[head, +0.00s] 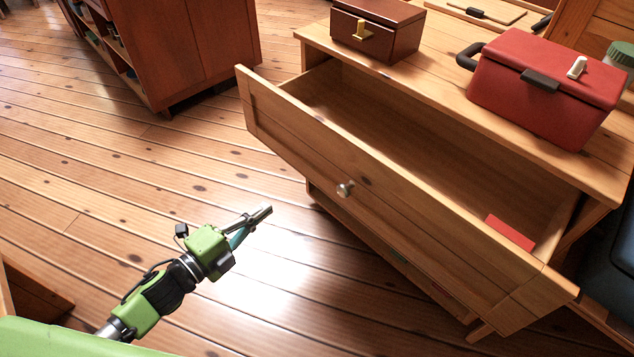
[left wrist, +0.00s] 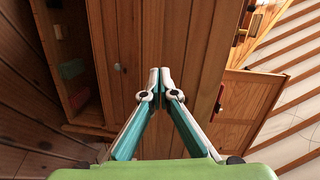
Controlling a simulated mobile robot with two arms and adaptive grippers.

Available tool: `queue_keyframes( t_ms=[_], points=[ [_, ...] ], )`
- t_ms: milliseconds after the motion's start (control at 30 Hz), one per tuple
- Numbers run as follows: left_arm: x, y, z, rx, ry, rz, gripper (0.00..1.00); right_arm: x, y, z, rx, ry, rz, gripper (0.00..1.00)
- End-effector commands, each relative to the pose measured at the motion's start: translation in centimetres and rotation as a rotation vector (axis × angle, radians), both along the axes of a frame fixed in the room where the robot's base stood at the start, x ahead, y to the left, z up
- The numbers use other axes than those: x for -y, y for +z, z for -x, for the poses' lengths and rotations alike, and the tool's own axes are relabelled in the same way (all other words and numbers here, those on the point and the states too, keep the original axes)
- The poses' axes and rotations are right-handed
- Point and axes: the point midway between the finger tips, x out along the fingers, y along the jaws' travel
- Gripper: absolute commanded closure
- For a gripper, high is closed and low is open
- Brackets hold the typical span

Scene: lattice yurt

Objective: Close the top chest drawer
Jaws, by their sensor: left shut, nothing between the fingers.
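The top chest drawer (head: 375,190) is pulled well out of the wooden chest (head: 440,70) in the head view. A round metal knob (head: 345,189) is on its front. A flat red item (head: 510,232) lies inside at the right; the rest of the visible drawer floor is bare. My left gripper (head: 265,212) is shut and empty, in front of the drawer and left of the knob, apart from it. In the left wrist view my gripper's fingertips (left wrist: 159,72) meet in front of wooden surfaces. My right gripper is not in view.
A brown box (head: 378,28) with a brass-coloured latch and a red lidded box (head: 545,88) stand on the chest top. A dark red-brown cabinet (head: 165,50) stands at the back left. The plank floor (head: 110,160) left of the drawer is clear.

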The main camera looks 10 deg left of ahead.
Motion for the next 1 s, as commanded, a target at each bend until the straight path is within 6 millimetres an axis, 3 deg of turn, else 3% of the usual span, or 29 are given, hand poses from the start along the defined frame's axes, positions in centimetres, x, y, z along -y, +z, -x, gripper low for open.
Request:
queue_keyframes(
  t_ms=[133,367,1000],
  points=[
    [2.5,3.0,1.2,0.118,-0.098,-0.048,1.0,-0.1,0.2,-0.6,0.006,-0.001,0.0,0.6],
    [3.7,3.9,0.4,0.142,-0.115,-0.055,1.0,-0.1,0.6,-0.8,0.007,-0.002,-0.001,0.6],
    [9.9,3.9,-7.5,0.141,-0.112,-0.053,1.0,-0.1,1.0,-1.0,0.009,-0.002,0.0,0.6]
  ],
)
